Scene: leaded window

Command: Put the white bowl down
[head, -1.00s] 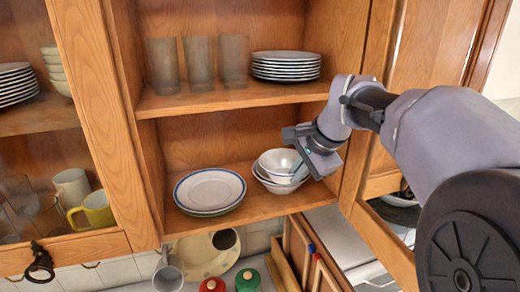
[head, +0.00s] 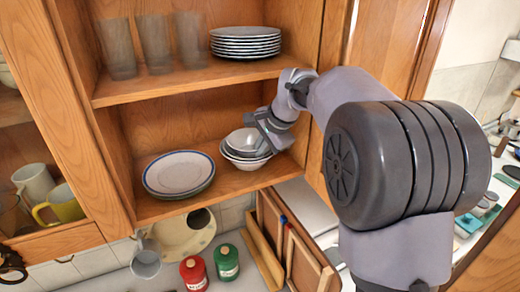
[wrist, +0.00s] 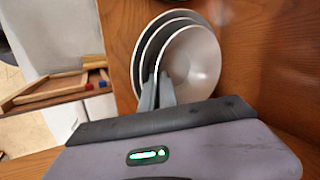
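The white bowl (head: 241,138) is the top one of a small nested stack of bowls (head: 247,158) on the lower cupboard shelf. It sits slightly tilted in the stack. In the wrist view the white bowl (wrist: 194,62) shows its pale inside, with two darker-sided bowls (wrist: 143,50) nested behind it. My gripper (head: 254,128) is at the right side of the stack. In the wrist view the fingers of my gripper (wrist: 158,84) are close together with the white bowl's rim between them. The fingertips are partly hidden against the bowls in the head view.
White plates with a blue rim (head: 180,172) lie left of the bowls. The upper shelf (head: 185,83) above holds glasses (head: 155,45) and a plate stack (head: 245,42). An open cupboard door (head: 375,65) stands on the right. Red (head: 193,272) and green (head: 227,262) canisters stand below.

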